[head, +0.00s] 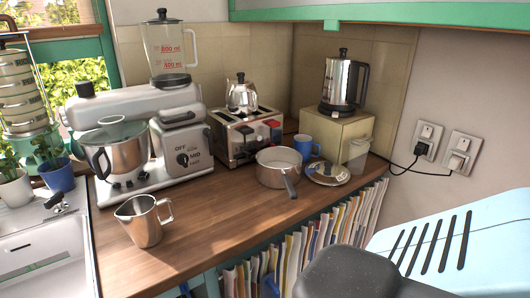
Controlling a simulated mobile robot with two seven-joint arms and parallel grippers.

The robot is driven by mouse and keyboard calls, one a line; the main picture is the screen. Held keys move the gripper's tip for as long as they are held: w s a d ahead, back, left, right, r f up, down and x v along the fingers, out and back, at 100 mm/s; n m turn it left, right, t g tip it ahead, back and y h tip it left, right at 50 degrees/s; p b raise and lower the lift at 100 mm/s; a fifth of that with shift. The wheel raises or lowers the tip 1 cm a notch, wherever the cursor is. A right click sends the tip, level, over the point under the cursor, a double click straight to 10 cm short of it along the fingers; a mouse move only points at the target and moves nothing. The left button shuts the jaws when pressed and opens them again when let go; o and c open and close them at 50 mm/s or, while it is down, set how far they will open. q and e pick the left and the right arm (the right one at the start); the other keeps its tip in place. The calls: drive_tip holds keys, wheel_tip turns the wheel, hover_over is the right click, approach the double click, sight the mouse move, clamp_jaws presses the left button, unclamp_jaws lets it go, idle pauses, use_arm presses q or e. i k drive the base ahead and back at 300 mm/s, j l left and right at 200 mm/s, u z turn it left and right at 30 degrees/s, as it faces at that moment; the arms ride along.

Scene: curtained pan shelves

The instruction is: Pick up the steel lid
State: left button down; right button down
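A round, shallow, shiny piece that looks like the steel lid (328,173) lies on the wooden counter, right of the saucepan. Its surface has light and dark patches, and I cannot make out a knob clearly. The saucepan (278,163) is close beside it on the left, with its handle pointing to the front. Neither of my grippers is in view. A light blue and dark grey part of my own body fills the lower right corner.
A blue mug (306,146) and a clear cup (357,156) stand just behind the lid. A kettle (341,82) sits on a box. A toaster (243,136), stand mixer (140,140) and steel jug (144,221) stand further left. A striped curtain (300,236) hangs below the counter.

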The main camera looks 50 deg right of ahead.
sight(326, 173)
drive_tip(key=z, duration=2.05)
